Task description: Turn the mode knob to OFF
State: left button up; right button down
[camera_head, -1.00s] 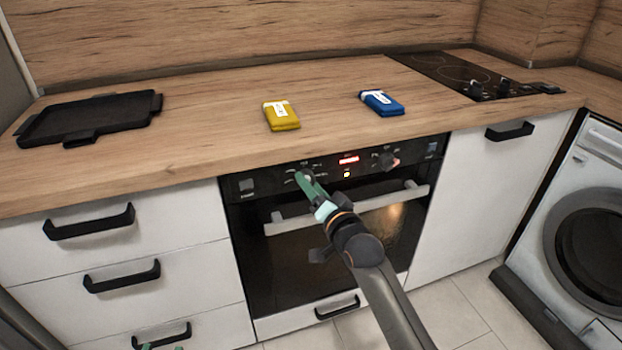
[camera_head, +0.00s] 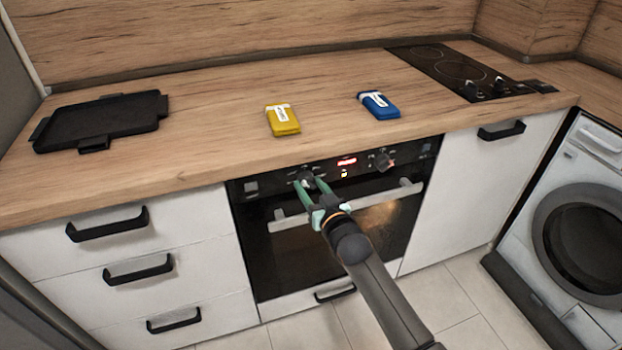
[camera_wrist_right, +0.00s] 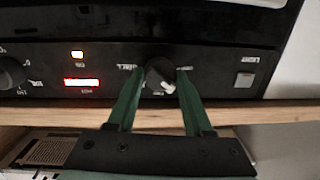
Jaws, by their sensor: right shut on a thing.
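The oven's left knob (camera_head: 305,177) is dark and round, on the black control panel. My right gripper (camera_head: 309,184) reaches it from the front, with green fingers on either side. In the right wrist view the knob (camera_wrist_right: 159,74) sits between the fingertips of the gripper (camera_wrist_right: 157,72), which is shut on it. That view is upside down, with the worktop at the bottom. The knob's white pointer mark is toward the lower right there. Small white labels surround the knob, but I cannot read OFF. My left gripper is out of view.
A second knob (camera_head: 383,161) is right of the red display (camera_head: 347,161). The oven handle (camera_head: 375,201) runs below the panel. A yellow packet (camera_head: 283,120), a blue packet (camera_head: 379,105) and a black tray (camera_head: 101,125) lie on the worktop (camera_head: 215,135) above.

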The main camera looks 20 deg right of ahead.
jog(key=n+p, duration=0.1)
jog(key=n, duration=0.1)
jog(key=shift+r+n, duration=0.1)
jog(key=shift+n, duration=0.3)
jog(key=shift+n+h+p, duration=0.3)
jog(key=shift+n, duration=0.9)
jog(key=shift+n+h, duration=0.3)
jog(key=shift+n, duration=1.3)
